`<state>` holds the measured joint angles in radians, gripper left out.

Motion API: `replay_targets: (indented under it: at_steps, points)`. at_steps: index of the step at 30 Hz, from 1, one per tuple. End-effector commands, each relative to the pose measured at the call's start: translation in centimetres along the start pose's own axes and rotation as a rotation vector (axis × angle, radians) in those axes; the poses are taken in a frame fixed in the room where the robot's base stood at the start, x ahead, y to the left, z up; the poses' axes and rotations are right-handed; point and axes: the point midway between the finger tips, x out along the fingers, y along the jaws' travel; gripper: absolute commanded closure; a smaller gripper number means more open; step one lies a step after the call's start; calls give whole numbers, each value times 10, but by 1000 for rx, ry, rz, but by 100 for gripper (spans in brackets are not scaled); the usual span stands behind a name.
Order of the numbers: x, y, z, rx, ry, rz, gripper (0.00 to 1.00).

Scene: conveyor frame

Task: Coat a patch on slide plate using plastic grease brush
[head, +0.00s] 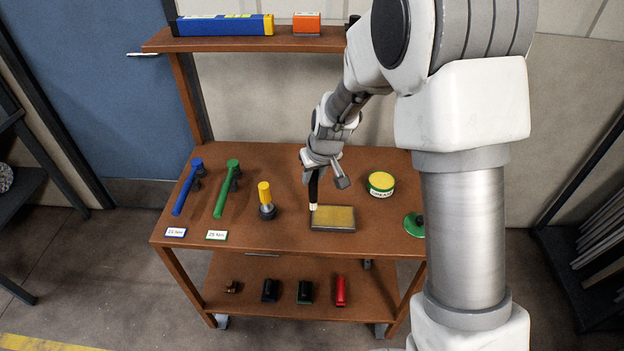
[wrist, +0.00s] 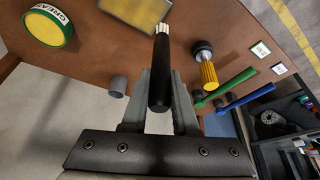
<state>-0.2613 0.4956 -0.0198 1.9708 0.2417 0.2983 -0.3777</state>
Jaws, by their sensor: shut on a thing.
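My gripper (head: 318,172) is shut on the brush (head: 314,190), which has a black handle and pale bristles. In the wrist view the brush (wrist: 160,75) stands out between the two fingers, bristles pointing away. The slide plate (head: 333,218) lies flat on the table, a grey-edged rectangle with a yellowish top. The bristle tip is at the plate's left edge in the head view; I cannot tell whether it touches. The plate (wrist: 137,10) is cut off at the top of the wrist view. A green grease tin (head: 381,184) with a yellow top stands behind and right of the plate.
A yellow-handled tool (head: 265,200) stands left of the plate. Green (head: 227,190) and blue (head: 187,188) wrenches lie farther left. A green knobbed disc (head: 414,224) is at the right, partly hidden by my arm. A shelf (head: 262,291) below holds several small items.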

Motion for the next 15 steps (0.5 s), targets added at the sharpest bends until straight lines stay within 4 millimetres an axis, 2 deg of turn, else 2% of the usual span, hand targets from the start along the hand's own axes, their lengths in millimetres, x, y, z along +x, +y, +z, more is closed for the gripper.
replay_targets:
  at_steps: [1,9,15]
  points:
    - [-8,1,-4,1,2,1,100]
    - [-28,4,-15,1,2,1,100]
    - [-31,5,-17,1,1,1,100]
